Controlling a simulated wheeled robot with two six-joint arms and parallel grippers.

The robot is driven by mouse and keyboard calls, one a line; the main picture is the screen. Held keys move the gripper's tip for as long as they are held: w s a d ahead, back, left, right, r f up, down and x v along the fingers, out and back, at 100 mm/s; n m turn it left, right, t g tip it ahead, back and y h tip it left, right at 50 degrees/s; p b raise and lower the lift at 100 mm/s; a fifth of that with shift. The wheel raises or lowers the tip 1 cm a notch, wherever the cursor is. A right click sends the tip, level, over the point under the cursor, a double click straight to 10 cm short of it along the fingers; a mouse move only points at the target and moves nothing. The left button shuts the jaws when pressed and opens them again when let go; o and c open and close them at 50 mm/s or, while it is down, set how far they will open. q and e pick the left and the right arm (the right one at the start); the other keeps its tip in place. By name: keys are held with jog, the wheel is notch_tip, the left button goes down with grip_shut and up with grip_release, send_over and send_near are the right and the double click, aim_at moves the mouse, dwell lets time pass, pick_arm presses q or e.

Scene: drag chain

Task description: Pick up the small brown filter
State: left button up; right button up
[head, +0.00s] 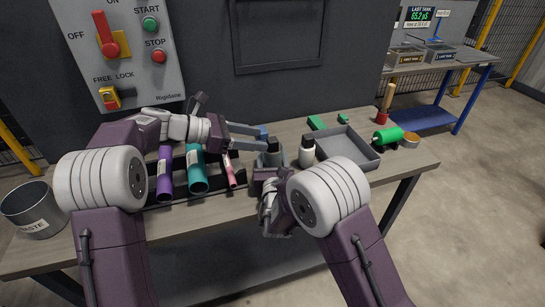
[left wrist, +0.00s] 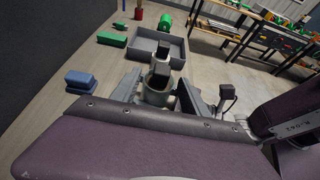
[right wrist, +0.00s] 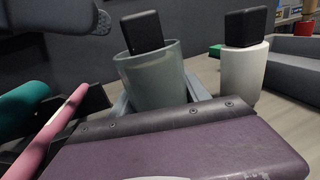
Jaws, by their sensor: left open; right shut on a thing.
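I cannot make out a small brown filter in any view. A grey-green cup (head: 264,160) with a black block (right wrist: 142,31) standing in it is at the middle of the table. The cup also shows in the right wrist view (right wrist: 153,76) and the left wrist view (left wrist: 156,97). My right gripper (right wrist: 160,98) is shut on the cup, one finger at each side. My left gripper (head: 262,139) is open, reaching in from the left just behind the cup; its fingers show on both sides of the cup in the left wrist view.
A white bottle with a black top (head: 307,152) stands right of the cup. Purple (head: 165,173), teal (head: 196,170) and pink (head: 229,168) tubes lie to its left.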

aim_at(267, 140)
pick_arm(q)
jog(key=x, duration=0.5)
jog(key=shift+d+f, duration=0.1)
jog(key=shift+d, duration=0.25)
grip_shut()
